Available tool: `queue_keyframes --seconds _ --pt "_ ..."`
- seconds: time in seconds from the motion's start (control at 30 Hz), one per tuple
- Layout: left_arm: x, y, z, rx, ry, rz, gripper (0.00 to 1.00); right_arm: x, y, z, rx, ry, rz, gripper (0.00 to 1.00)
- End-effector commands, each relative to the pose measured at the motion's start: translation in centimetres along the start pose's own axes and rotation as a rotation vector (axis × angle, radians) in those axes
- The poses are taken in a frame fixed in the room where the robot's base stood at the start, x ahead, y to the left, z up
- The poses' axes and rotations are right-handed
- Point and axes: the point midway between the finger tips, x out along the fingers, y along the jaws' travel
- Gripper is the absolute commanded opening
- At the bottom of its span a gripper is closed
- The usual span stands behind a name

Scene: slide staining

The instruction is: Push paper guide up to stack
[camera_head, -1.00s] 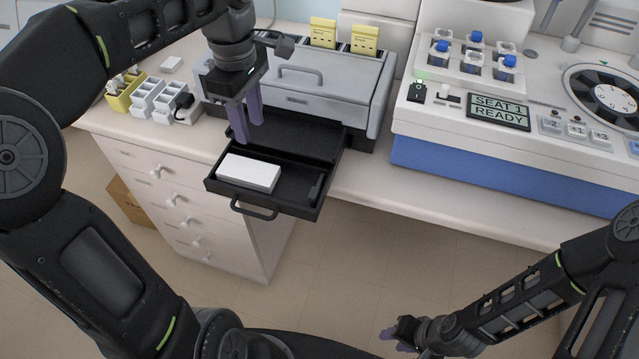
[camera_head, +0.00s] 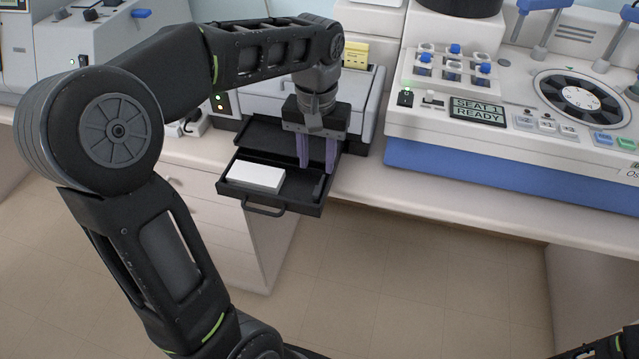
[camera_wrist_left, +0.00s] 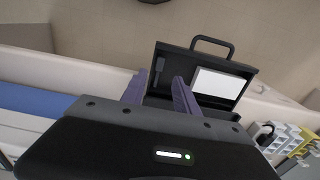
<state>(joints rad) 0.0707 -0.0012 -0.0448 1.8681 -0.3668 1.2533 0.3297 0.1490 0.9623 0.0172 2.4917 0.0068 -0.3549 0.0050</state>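The white paper stack (camera_head: 256,177) lies in the left part of the open black tray (camera_head: 265,210). It also shows in the left wrist view (camera_wrist_left: 218,84). A small dark piece that looks like the paper guide (camera_head: 318,186) is at the tray's right side, with a gap between it and the stack. It also shows in the left wrist view (camera_wrist_left: 158,70). My left gripper (camera_head: 317,163) points down over the tray's rear right part, its purple fingers apart and nothing between them. In the left wrist view, the guide appears beyond the gap between the fingertips (camera_wrist_left: 157,88). Contact cannot be told.
The grey printer-like machine (camera_head: 365,92) stands behind the tray, partly hidden by my left arm. A white and blue stainer (camera_head: 440,160) with a vial rack (camera_head: 453,70) stands to the right. The tray's handle (camera_head: 262,209) juts over the counter's front edge.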

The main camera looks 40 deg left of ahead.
Motion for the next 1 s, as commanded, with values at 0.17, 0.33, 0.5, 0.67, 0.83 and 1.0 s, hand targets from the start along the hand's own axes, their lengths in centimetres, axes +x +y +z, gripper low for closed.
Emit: queue_keyframes --seconds 0.17,0.33,0.5,0.67,0.83,1.0 --pt "0.3 0.0 0.0 -0.001 -0.002 0.0 0.36 -0.1 0.0 0.0 0.0 0.0 0.0 0.36" --pt "1.8 0.0 0.1 -0.002 -0.004 -0.001 0.36 -0.2 -0.1 0.0 0.001 -0.001 0.001 0.36" --pt "4.4 0.0 0.1 -0.002 -0.005 -0.001 0.36 -0.6 -0.1 0.1 0.002 -0.002 0.002 0.36" --pt "6.7 0.0 0.1 -0.003 -0.004 -0.001 0.36 -0.8 -0.2 0.1 0.002 -0.002 0.003 0.36" --pt "7.8 0.0 0.0 -0.003 -0.001 0.0 0.36 -0.8 -0.2 0.1 0.003 -0.003 0.003 0.36" --pt "7.8 0.0 0.0 -0.003 0.0 0.0 0.36 -0.8 -0.2 0.1 0.003 -0.003 0.003 0.36"
